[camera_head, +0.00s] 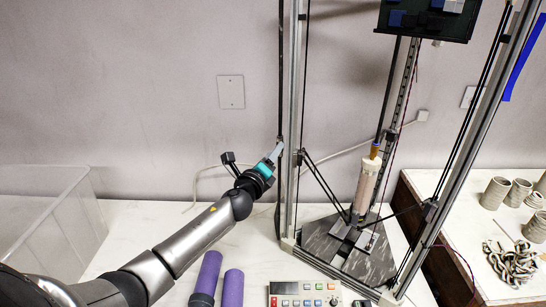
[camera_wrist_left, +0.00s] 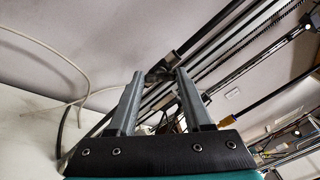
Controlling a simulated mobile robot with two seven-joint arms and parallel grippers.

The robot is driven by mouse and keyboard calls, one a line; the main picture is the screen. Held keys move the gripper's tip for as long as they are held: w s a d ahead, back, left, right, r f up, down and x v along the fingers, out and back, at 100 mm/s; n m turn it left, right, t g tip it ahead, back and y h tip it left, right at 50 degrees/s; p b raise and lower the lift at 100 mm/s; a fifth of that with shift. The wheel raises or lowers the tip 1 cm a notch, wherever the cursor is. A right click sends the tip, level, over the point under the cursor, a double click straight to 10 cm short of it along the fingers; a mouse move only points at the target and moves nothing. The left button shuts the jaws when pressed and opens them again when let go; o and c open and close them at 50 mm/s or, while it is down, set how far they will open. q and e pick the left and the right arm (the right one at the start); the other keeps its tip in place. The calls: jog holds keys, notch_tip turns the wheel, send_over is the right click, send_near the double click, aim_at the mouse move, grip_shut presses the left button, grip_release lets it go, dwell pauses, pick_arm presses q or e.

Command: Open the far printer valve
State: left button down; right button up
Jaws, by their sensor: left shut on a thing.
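The clay printer is a tall frame with metal posts (camera_head: 292,120) and a dark triangular base (camera_head: 365,262). My left gripper (camera_head: 277,150) reaches the far left post at about mid-height. In the left wrist view my left gripper (camera_wrist_left: 160,76) has its two grey fingers on either side of a small dark part, the far printer valve (camera_wrist_left: 158,74), and is shut on it. The valve is small and mostly hidden by the fingers, so its turn position cannot be told. My right gripper is not in view.
A clay tube (camera_head: 366,185) stands inside the printer frame. A control panel (camera_head: 305,295) and purple cylinders (camera_head: 208,275) are at the front. A clear bin (camera_head: 60,225) is at left. Clay pots (camera_head: 495,193) stand on the right table. A pale cable (camera_wrist_left: 60,55) hangs by the wall.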

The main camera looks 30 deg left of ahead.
pick_arm(q)
jog(key=shift+f+n, duration=0.1)
jog(key=shift+n, duration=3.7)
jog(key=shift+c, duration=1.6)
grip_release()
jog(key=shift+s, duration=0.1)
jog(key=s+d, duration=0.2)
jog(key=s, duration=1.2)
jog(key=shift+s+d, duration=0.4)
